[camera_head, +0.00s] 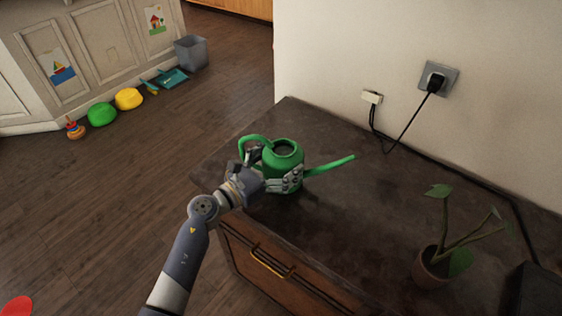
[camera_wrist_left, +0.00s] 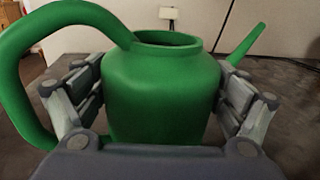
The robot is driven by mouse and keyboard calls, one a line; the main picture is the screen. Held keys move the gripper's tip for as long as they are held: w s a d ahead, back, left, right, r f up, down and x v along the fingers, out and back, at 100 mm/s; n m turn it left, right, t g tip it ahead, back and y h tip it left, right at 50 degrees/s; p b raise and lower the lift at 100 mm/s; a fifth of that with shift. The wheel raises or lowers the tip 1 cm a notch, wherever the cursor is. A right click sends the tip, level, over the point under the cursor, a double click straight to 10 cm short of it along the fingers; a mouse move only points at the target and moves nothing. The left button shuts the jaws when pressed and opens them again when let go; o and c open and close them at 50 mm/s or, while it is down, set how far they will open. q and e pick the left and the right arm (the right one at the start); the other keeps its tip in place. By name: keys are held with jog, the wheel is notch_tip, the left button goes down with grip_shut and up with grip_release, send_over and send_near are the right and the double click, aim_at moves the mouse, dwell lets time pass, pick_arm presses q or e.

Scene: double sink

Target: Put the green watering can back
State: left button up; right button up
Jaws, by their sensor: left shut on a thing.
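The green watering can (camera_head: 284,157) is upright at the left part of the dark countertop (camera_head: 330,220) in the head view. Its handle points left and its thin spout points right. My left gripper (camera_head: 272,180) is shut on the can's body from the front. In the left wrist view the can (camera_wrist_left: 160,95) fills the middle, with the fingers of my left gripper (camera_wrist_left: 160,110) on both sides of it. The can's base is partly hidden by the gripper, so I cannot tell surely whether it touches the countertop. My right gripper is not in view.
A potted plant (camera_head: 432,266) stands at the countertop's right, near a black object (camera_head: 536,290). A wall socket with a plug (camera_head: 436,82) and cable is behind. The countertop between can and plant is clear. Toys and a grey bin (camera_head: 191,53) are on the floor.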

pick_arm(q)
jog(key=o, duration=1.2)
jog(key=shift+o, duration=0.2)
jog(key=shift+r, duration=0.15)
jog(key=v, duration=1.2)
jog(key=shift+s, duration=0.1)
